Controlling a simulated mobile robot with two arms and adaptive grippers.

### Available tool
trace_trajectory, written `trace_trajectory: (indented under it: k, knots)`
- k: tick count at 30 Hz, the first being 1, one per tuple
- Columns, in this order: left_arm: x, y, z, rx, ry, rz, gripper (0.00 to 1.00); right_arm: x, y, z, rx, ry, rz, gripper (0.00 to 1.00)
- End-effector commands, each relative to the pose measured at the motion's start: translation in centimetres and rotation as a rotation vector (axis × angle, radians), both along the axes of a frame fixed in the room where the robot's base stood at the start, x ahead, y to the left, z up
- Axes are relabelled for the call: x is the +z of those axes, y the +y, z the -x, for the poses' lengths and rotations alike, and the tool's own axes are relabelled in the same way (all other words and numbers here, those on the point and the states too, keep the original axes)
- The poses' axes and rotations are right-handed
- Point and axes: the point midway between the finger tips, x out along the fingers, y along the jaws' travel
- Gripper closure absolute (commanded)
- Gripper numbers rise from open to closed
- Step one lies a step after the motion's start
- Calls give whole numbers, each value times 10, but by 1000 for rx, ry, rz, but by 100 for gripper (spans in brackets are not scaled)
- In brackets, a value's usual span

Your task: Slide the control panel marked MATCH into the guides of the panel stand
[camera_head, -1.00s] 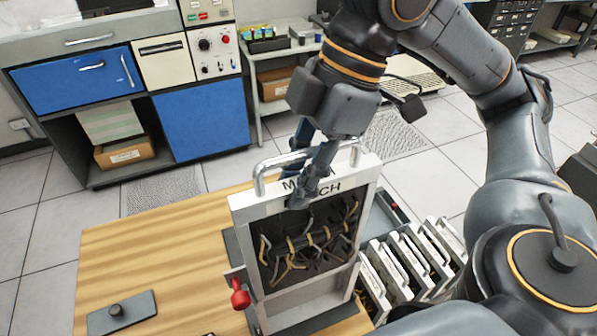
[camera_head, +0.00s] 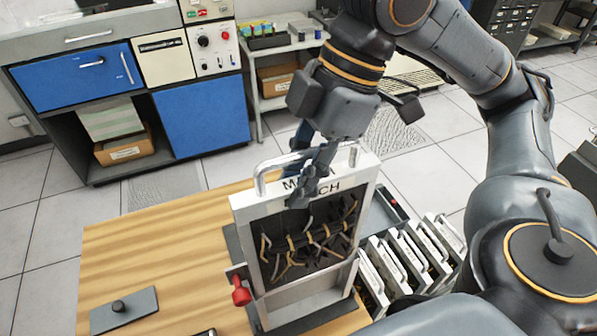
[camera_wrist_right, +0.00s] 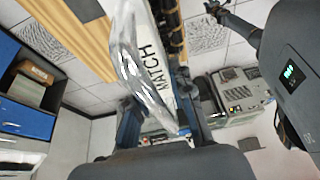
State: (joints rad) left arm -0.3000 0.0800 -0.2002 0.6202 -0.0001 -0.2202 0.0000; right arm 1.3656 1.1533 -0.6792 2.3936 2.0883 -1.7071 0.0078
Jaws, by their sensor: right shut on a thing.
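The control panel marked MATCH (camera_head: 292,192) has a white frame, a silver handle on top and dark wiring with tan cables on its face. It stands upright in or just above the panel stand (camera_head: 310,299), whose lower frame shows beneath it; how deep it sits in the guides I cannot tell. My right gripper (camera_head: 308,190) is shut on the panel at its top edge, with a finger across the lettering. In the right wrist view the handle and MATCH lettering (camera_wrist_right: 150,65) lie between the fingers (camera_wrist_right: 165,125). My left gripper is not in view.
A red knob (camera_head: 240,291) sticks out at the stand's left side. Several other panels (camera_head: 408,262) stand in a row to the right. A grey plate with a black knob (camera_head: 122,309) lies on the wooden table (camera_head: 150,252), which is otherwise mostly clear at left.

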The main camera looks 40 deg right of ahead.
Motion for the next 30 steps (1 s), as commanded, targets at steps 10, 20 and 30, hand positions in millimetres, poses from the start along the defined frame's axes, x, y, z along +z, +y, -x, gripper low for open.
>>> trace_trajectory:
  k: [10,20,30]
  knots:
    - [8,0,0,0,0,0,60,3,1,1,-2,-5,-4,100]
    - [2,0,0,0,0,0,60,-9,1,1,-1,-4,-5,100]
    - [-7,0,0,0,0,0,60,-25,1,1,-1,-5,-4,100]
